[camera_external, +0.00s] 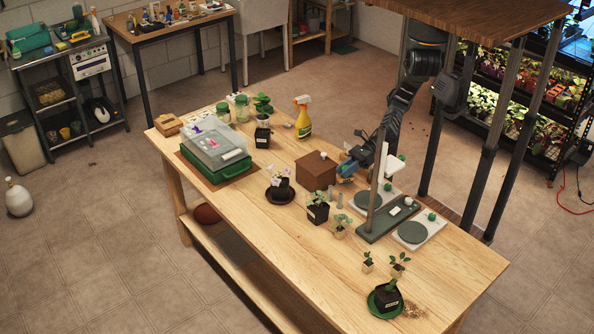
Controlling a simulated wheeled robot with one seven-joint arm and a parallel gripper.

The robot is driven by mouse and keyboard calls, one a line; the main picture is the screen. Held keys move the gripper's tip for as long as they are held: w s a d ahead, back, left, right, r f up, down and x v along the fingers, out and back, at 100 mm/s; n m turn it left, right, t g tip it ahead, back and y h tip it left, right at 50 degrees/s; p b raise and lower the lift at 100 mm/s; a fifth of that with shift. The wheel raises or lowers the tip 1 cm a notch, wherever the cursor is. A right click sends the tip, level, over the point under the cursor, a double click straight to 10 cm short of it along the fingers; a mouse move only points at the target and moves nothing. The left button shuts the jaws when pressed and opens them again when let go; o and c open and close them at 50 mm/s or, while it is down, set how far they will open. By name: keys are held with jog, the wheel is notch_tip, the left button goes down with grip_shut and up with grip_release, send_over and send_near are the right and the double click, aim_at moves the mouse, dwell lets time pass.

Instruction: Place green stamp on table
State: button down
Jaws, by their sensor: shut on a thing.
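My gripper (348,168) reaches in from the right, low over the wooden table (262,214), just right of a brown box (316,171). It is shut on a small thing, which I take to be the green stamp. The stamp is mostly hidden by the fingers and too small to make out clearly. I cannot tell whether it touches the table or is held just above it.
A dark green stand with a grey post (376,190) and two white scales (420,232) are right of my gripper. Potted seedlings (317,208), a spray bottle (303,118) and a green tray with a clear lid (215,150) also occupy the table. The front left tabletop is clear.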

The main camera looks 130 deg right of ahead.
jog(key=w+a+f, duration=0.1)
jog(key=a+f, duration=0.1)
jog(key=a, duration=0.1)
jog(key=w+a+f, duration=0.2)
jog(key=a, duration=0.2)
jog(key=w+a+f, duration=0.1)
jog(key=a+f, duration=0.2)
jog(key=shift+w+a, duration=0.2)
jog(key=shift+w, duration=0.2)
notch_tip(320, 180, down, 4)
jog(key=shift+b, duration=0.4)
jog(key=shift+f, duration=0.35)
jog(key=shift+s+f, duration=0.1)
jog(key=shift+f, duration=0.3)
jog(key=c, duration=0.8)
grip_release()
jog(key=shift+s+a+f, duration=0.1)
jog(key=shift+a+f, duration=0.05)
jog(key=shift+r, duration=0.65)
jog(key=v, duration=1.1)
jog(key=shift+s+r+b, duration=0.25)
jog(key=shift+r+b, duration=0.15)
